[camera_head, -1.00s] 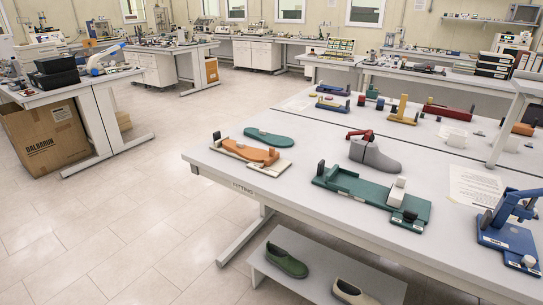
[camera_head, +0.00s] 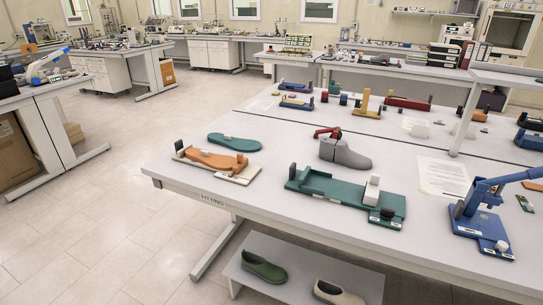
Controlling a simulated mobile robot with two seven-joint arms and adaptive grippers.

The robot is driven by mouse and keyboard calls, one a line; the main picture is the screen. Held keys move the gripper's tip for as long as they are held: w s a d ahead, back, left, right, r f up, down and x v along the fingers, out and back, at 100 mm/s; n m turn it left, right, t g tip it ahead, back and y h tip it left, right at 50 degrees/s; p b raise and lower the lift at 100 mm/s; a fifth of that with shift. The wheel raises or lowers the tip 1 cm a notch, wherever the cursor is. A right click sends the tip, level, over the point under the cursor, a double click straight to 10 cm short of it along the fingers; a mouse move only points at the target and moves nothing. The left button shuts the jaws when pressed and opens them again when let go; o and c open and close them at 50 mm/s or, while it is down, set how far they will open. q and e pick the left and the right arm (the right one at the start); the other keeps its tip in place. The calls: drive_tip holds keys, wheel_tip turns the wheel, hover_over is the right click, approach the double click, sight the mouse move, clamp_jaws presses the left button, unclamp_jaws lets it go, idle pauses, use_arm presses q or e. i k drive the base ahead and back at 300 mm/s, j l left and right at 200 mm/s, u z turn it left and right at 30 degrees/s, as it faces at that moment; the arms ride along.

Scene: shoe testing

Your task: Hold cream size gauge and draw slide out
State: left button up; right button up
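A cream board (camera_head: 240,179), which looks like the cream size gauge, lies on the near left part of the white table (camera_head: 262,215). An orange foot-shaped piece (camera_head: 213,160) lies over it and hides part of it. A dark upright block (camera_head: 179,146) stands at its left end. I cannot make out which part is the slide. Neither of my grippers is in view.
A teal sole (camera_head: 234,142) lies behind the cream board. A grey shoe form (camera_head: 345,153), a green gauge (camera_head: 333,190) with a white block (camera_head: 371,190), paper (camera_head: 443,177) and a blue press (camera_head: 482,220) lie rightward. Shoes stand on a low shelf (camera_head: 300,260). Floor is clear at left.

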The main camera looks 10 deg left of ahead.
sight(243, 162)
drive_tip(key=i+j+z, duration=0.3)
drive_tip(key=j, duration=0.35)
drive_tip(key=i+j+z, duration=0.15)
drive_tip(key=j, duration=0.2)
drive_tip(key=i+j, duration=0.15)
drive_tip(key=j, duration=0.2)
drive_tip(key=i+j+z, duration=0.1)
drive_tip(key=j, duration=0.2)
drive_tip(key=i+j, duration=0.15)
drive_tip(key=j, duration=0.2)
